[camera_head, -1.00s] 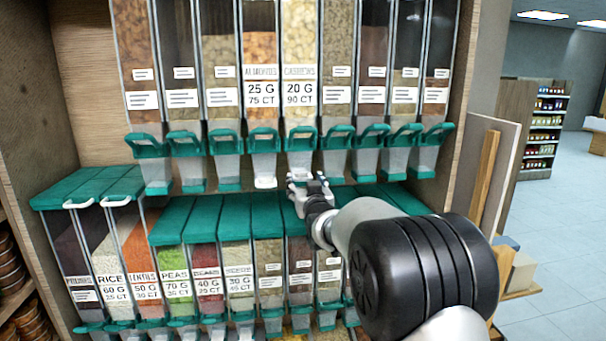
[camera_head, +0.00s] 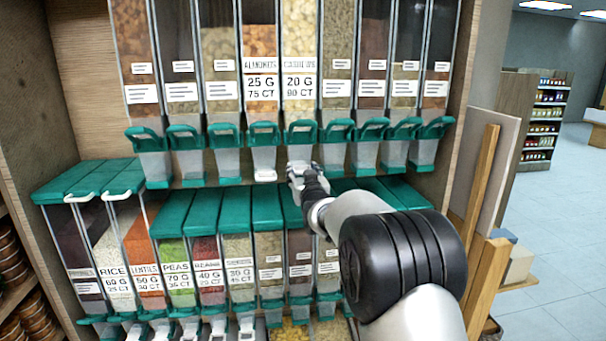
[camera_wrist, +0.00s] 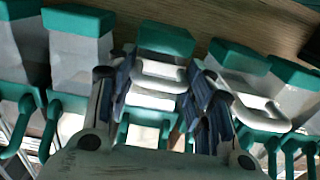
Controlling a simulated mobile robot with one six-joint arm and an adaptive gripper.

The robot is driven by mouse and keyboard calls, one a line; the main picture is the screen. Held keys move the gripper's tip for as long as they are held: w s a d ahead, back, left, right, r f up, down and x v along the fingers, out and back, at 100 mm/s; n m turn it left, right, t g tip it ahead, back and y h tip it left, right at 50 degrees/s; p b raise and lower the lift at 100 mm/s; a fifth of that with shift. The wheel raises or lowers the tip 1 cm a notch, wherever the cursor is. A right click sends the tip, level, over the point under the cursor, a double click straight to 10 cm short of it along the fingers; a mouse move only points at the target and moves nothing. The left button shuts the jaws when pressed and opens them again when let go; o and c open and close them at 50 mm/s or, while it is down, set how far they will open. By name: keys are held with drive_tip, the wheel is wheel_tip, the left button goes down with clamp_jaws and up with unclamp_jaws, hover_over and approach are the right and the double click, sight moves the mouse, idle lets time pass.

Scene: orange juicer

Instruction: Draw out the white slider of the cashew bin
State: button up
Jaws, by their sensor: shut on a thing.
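The cashew bin (camera_head: 299,50) is in the upper row in the head view, labelled 20 G, beside the almond bin (camera_head: 260,50). Its green handle (camera_head: 301,132) shows above my gripper (camera_head: 303,168), which covers the bottom of its spout. In the wrist view, the white slider (camera_wrist: 160,76) sits between the two dark finger pads of my gripper (camera_wrist: 162,90), under a green-ended spout (camera_wrist: 165,40). The fingers are shut on it. In the head view the slider cannot be told apart from the gripper.
The almond bin has its own white slider (camera_head: 265,175), left of my gripper; a white slider (camera_wrist: 262,110) also shows right of the fingers in the wrist view. Neighbouring spouts stand close on both sides. Green lids (camera_head: 237,207) of the lower bins lie just below.

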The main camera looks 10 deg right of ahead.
drive_tip(key=shift+d, duration=0.1)
drive_tip(key=c, duration=0.7)
drive_tip(key=shift+o, duration=0.2)
drive_tip(key=s+b, duration=0.2)
drive_tip(key=b, duration=0.1)
drive_tip(key=s+b, duration=0.1)
drive_tip(key=shift+s+f, duration=0.15)
drive_tip(key=shift+f, duration=0.2)
